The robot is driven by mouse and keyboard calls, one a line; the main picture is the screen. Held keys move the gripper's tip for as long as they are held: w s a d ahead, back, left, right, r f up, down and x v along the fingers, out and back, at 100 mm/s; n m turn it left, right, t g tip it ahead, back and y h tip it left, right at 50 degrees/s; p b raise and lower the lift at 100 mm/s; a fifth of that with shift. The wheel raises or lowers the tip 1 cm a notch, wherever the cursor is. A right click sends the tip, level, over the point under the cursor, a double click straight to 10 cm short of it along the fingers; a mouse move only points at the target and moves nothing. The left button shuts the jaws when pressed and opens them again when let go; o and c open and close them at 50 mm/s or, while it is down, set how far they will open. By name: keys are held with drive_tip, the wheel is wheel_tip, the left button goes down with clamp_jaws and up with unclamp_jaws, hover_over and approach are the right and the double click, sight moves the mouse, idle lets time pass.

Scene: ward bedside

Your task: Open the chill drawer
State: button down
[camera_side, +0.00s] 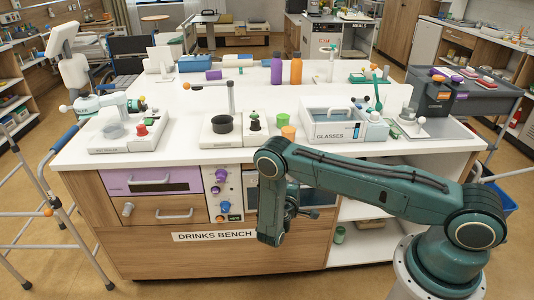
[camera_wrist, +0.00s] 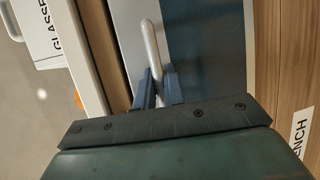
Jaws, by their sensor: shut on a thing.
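The drawer with a blue-grey front (camera_wrist: 208,60) fills much of the wrist view, with a pale strip beside it and a white bar handle (camera_wrist: 152,40). I take it for the chill drawer, as no label on it is readable. In the side view its front (camera_side: 321,200) shows under the bench top, partly hidden by my arm. My gripper (camera_wrist: 157,86) has its two fingers closed on either side of the handle's lower end in the wrist view. It also shows small and dark in the side view (camera_side: 313,212). I cannot tell whether the drawer stands out from the bench.
A lilac drawer (camera_side: 150,181) and a wooden drawer (camera_side: 165,211) lie left of a knob panel (camera_side: 222,190). Above, the white bench top (camera_side: 270,158) holds a glasses bin (camera_side: 331,119) and an orange cup (camera_side: 289,132). Open shelves (camera_side: 352,209) lie right.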

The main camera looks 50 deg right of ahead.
drive_tip(key=s+a, duration=1.3)
drive_tip(key=s, duration=0.1)
drive_tip(key=shift+a, duration=0.4)
drive_tip(key=c, duration=1.8)
unclamp_jaws()
drive_tip(key=shift+a, duration=0.1)
drive_tip(key=shift+v, duration=5.9)
drive_tip(key=shift+w+r, duration=0.1)
